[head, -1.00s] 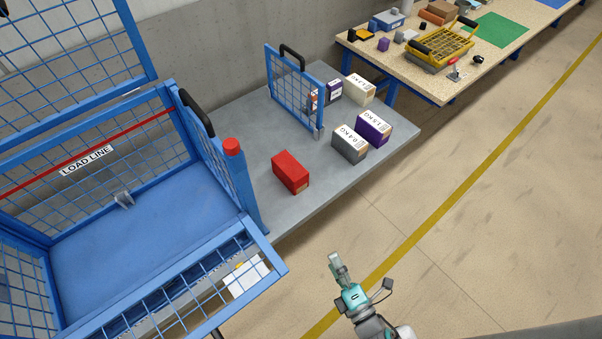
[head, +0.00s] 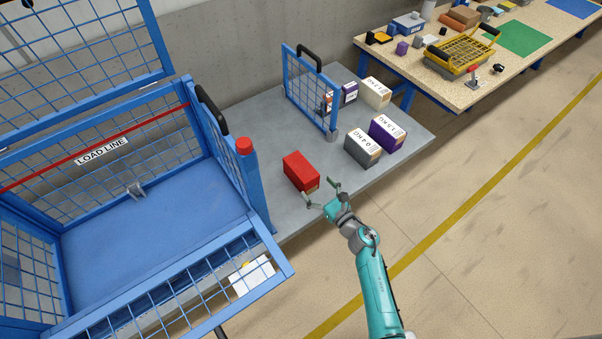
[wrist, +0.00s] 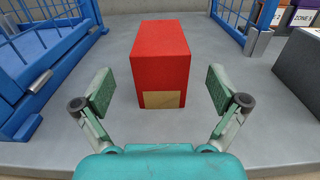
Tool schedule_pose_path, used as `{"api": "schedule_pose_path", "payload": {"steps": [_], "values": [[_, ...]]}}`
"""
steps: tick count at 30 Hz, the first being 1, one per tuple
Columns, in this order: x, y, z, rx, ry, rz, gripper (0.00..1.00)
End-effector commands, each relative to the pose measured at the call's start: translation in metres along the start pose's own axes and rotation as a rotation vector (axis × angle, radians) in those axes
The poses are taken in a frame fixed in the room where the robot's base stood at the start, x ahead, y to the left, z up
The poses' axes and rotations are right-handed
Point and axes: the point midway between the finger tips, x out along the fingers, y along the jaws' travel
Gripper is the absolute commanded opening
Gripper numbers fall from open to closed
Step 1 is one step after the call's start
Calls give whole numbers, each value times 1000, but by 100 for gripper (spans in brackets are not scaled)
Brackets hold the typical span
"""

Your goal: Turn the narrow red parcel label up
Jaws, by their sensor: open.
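The narrow red parcel (head: 300,171) lies on the grey platform, to the right of the blue cage cart's post. No label shows on its top or visible long side in the head view. In the wrist view the red parcel (wrist: 161,55) is straight ahead, with a tan patch (wrist: 162,100) low on its near end. My gripper (head: 322,192) is just in front of the parcel's near end. In the wrist view my open gripper (wrist: 160,92) has one finger on each side of that end, apart from it. The parcel's underside and far end are hidden.
A blue cage cart (head: 262,205) stands at left. A blue mesh gate (head: 311,88) stands behind the parcel. Grey (head: 363,147) and purple (head: 387,132) parcels sit to the right, a cream one (head: 375,92) farther back. The grey platform (head: 250,129) is clear around the red parcel.

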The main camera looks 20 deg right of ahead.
Motion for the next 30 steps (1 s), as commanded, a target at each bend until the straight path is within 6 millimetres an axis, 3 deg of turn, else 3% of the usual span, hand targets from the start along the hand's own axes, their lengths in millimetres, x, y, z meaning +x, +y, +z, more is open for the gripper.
{"api": "schedule_pose_path", "payload": {"steps": [3, 11, 21, 30], "values": [[17, 0, 1, 2, -2, 2, 97], [34, 0, 3, 3, -2, 1, 97], [76, -1, 12, 5, -2, 0, 97], [80, -1, 12, 4, 0, -1, 97]]}}
